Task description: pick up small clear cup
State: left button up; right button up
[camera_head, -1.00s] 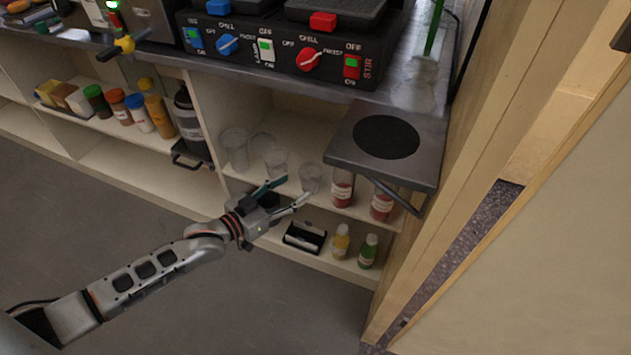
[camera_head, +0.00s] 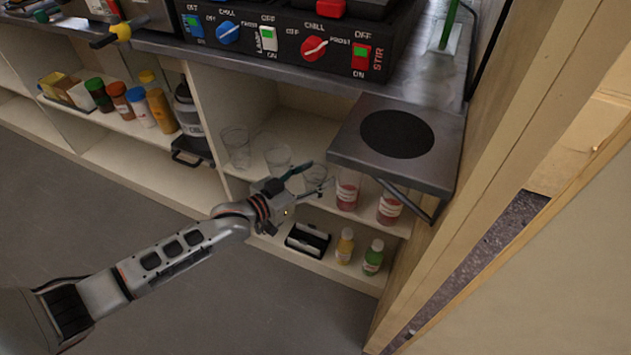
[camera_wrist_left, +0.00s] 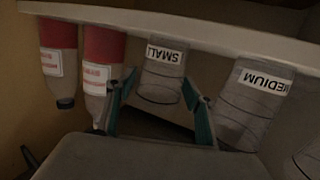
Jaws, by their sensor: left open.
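The small clear cup (camera_head: 317,172) stands on the upper shelf under the counter. In the left wrist view the cup (camera_wrist_left: 161,72), labelled SMALL, appears upside down between the fingers. My left gripper (camera_head: 322,175) reaches in from the left at the shelf front. It is open, with one finger on each side of the cup in the left wrist view (camera_wrist_left: 160,84). I cannot tell whether either finger touches it. The fingers partly hide the cup in the head view. My right gripper is not in view.
A clear cup labelled MEDIUM (camera_wrist_left: 254,95) stands beside the small one. A larger clear cup (camera_head: 236,147) is further left. Red bottles (camera_head: 347,190) stand close on the right. A metal side shelf (camera_head: 400,160) overhangs them. Small bottles (camera_head: 373,256) stand on the lower shelf.

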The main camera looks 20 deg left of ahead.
pick_arm(q)
jog(key=shift+c, duration=0.3)
jog(key=c, duration=0.5)
jog(key=shift+o, duration=0.2)
jog(key=shift+r, duration=0.1)
